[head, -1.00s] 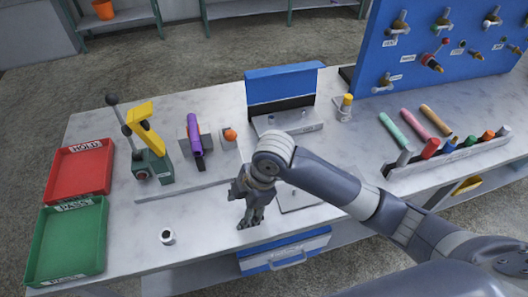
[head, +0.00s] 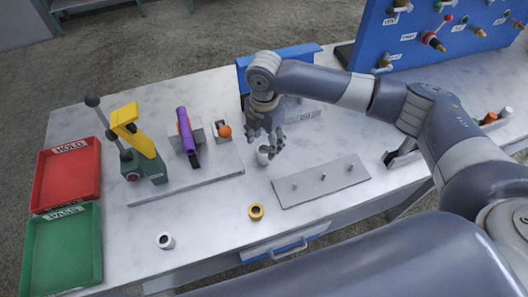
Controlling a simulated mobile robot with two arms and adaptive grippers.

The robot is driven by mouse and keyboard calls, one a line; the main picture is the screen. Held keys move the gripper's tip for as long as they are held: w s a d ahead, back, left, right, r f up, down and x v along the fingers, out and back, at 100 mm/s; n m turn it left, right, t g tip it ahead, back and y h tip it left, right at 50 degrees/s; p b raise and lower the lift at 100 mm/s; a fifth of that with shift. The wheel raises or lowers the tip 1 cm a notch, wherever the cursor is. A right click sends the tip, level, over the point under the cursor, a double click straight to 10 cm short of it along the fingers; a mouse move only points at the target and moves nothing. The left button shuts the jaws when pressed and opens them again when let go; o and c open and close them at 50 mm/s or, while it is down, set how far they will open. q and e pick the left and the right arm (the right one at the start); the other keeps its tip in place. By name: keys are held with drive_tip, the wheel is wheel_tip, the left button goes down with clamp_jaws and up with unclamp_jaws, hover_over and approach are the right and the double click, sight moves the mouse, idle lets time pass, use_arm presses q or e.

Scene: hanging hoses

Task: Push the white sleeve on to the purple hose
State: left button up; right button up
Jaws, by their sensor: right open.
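The purple hose (head: 186,132) is held in a grey clamp block on the fixture plate at the left, its dark lower end toward me. One white sleeve-like cylinder (head: 166,240) stands alone near the table's front edge. I cannot tell which one the task means. My left gripper is not in view.
A green-and-yellow lever tool (head: 139,145) stands left of the hose. Red (head: 66,174) and green (head: 62,250) trays lie at far left. A blue pegboard (head: 440,30) rises at the back right.

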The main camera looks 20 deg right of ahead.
sight(265, 153)
wheel_tip(265, 153, down, 5)
drive_tip(key=shift+w+d+p, duration=0.1)
drive_tip(key=shift+d+p, duration=0.05)
drive_tip(key=shift+p, duration=0.6)
drive_tip(key=shift+f, duration=0.25)
drive_tip(key=c, duration=1)
